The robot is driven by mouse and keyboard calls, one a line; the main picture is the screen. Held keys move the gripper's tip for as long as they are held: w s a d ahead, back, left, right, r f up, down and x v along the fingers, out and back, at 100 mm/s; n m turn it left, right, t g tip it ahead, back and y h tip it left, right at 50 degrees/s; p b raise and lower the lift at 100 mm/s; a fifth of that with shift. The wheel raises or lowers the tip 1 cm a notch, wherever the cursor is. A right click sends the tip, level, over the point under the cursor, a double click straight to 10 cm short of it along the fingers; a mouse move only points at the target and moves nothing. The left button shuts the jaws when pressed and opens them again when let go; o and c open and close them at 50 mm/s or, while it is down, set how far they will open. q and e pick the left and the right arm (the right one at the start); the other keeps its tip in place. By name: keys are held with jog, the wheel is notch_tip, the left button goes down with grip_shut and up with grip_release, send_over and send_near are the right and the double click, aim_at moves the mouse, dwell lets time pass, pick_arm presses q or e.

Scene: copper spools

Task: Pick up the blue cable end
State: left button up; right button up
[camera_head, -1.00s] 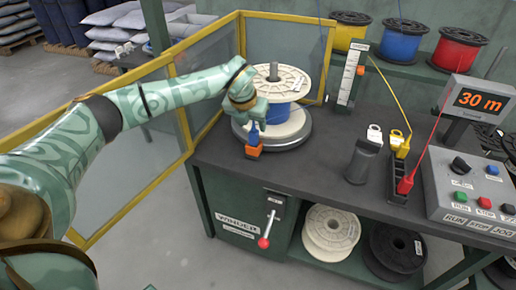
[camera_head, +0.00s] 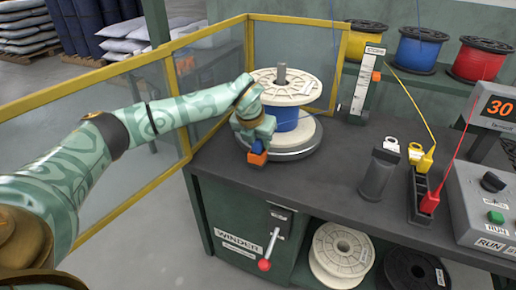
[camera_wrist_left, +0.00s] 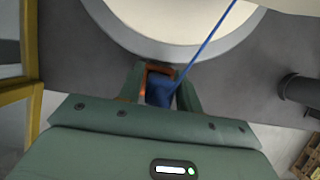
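The blue cable end (camera_head: 256,146) sits in an orange holder (camera_head: 257,158) near the left front of the dark bench, in front of the winder's spool. My left gripper (camera_head: 254,135) reaches down over it from above. In the left wrist view the blue cable end (camera_wrist_left: 159,90) lies between the two fingers (camera_wrist_left: 160,85), with orange showing around it. The fingers look open, with a narrow gap on the left side. A blue strand runs from the cable end up and right across the white spool. My right gripper is not in view.
The spool with blue winding (camera_head: 286,90) stands on a round turntable (camera_head: 305,150) just behind. A yellow-framed guard (camera_head: 185,130) is left. A dark post (camera_head: 379,172), a yellow plug (camera_head: 425,162), a red plug (camera_head: 429,202) and a control box (camera_head: 485,205) stand to the right.

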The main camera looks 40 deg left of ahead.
pick_arm(q)
jog(key=c, duration=0.6)
